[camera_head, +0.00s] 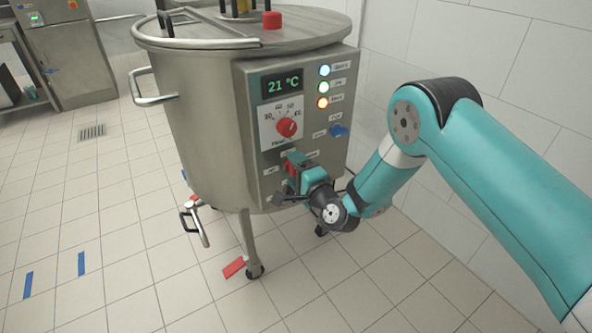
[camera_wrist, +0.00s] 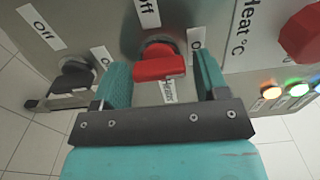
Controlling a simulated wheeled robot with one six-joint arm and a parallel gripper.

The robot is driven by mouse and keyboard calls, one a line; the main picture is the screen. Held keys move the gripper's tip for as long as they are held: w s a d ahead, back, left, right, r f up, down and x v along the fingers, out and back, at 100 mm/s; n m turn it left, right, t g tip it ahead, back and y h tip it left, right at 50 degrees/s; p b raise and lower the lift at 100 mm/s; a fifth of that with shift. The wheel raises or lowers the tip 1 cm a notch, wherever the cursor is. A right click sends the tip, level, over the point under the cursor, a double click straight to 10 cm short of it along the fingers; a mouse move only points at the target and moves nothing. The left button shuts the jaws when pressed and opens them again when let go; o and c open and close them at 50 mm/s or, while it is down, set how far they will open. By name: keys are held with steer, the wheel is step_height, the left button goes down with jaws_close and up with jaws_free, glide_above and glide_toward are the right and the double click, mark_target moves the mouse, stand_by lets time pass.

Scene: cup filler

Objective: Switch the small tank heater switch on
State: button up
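The tank (camera_head: 200,125) is a steel vessel with a control panel on its right side. A red switch (camera_head: 291,163) sits low on the panel, and its red knob also shows in the wrist view (camera_wrist: 160,68), with a "Heater" label beside it. "Off" and a partly hidden label flank it. My gripper (camera_head: 303,178) is at the panel in front of this switch. In the wrist view its two teal fingers (camera_wrist: 161,62) stand either side of the knob, open, with visible gaps. The knob's exact set position is unclear.
A red heat dial (camera_head: 287,127) and a display (camera_head: 282,85) reading 21 °C are above. Lit lamps (camera_head: 323,86) and a blue switch (camera_head: 338,131) are to the right. A black switch (camera_wrist: 75,77) is close beside the left finger. A tiled wall is behind.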

steer(key=shift+o, duration=0.4)
steer(key=shift+s, duration=0.1)
steer(key=b+v, duration=1.7)
steer(key=b, duration=0.7)
steer(key=shift+s+d, duration=0.1)
